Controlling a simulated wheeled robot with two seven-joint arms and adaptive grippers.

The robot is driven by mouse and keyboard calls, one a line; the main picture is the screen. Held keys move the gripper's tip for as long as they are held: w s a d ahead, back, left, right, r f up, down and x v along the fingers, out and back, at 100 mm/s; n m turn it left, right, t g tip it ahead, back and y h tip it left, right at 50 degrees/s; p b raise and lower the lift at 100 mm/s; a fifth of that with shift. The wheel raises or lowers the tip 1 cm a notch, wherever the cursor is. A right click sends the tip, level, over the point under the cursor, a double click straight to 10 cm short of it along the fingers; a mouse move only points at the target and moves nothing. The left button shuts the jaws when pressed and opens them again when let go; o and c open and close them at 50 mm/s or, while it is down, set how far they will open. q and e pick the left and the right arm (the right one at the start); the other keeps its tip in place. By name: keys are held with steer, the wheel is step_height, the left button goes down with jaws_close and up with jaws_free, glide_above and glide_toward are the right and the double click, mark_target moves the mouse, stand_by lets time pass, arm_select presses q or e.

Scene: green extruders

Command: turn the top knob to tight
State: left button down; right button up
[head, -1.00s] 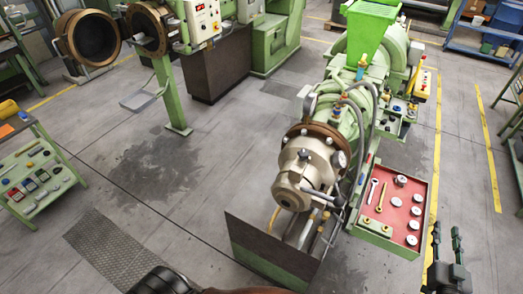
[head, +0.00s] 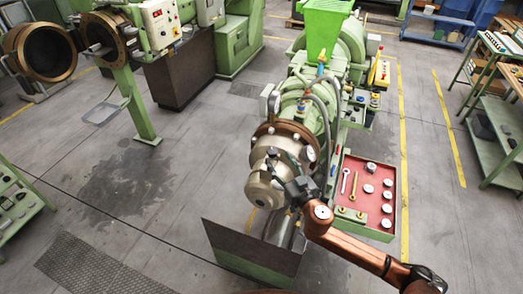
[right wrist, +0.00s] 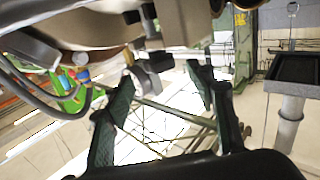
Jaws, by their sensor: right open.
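The green extruder (head: 318,110) stands at centre right in the head view, its steel and bronze barrel head (head: 262,185) facing the front. My right gripper (head: 290,182) is at the right side of this head, its arm coming in from the lower right. In the right wrist view its two dark green fingers are spread apart (right wrist: 163,82). A small grey cylindrical part (right wrist: 150,73), possibly the knob, shows between and beyond the fingertips. I cannot tell whether they touch it. The gripper partly hides the valve area in the head view. My left gripper is out of view.
A red-lined tray (head: 377,176) with wrenches and round metal pieces sits right of the extruder, beside my right arm. A dark upright plate (head: 245,245) stands below the barrel head. Hoses (head: 325,105) run along the barrel.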

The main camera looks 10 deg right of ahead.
mark_target(275, 155)
steer(key=p+x, duration=0.1)
steer(key=x, duration=0.4)
steer(key=shift+w, duration=0.15)
steer(key=shift+w+a, duration=0.15)
steer(key=shift+w, duration=0.3)
steer(key=c, duration=1.2)
steer(key=shift+o, duration=0.2)
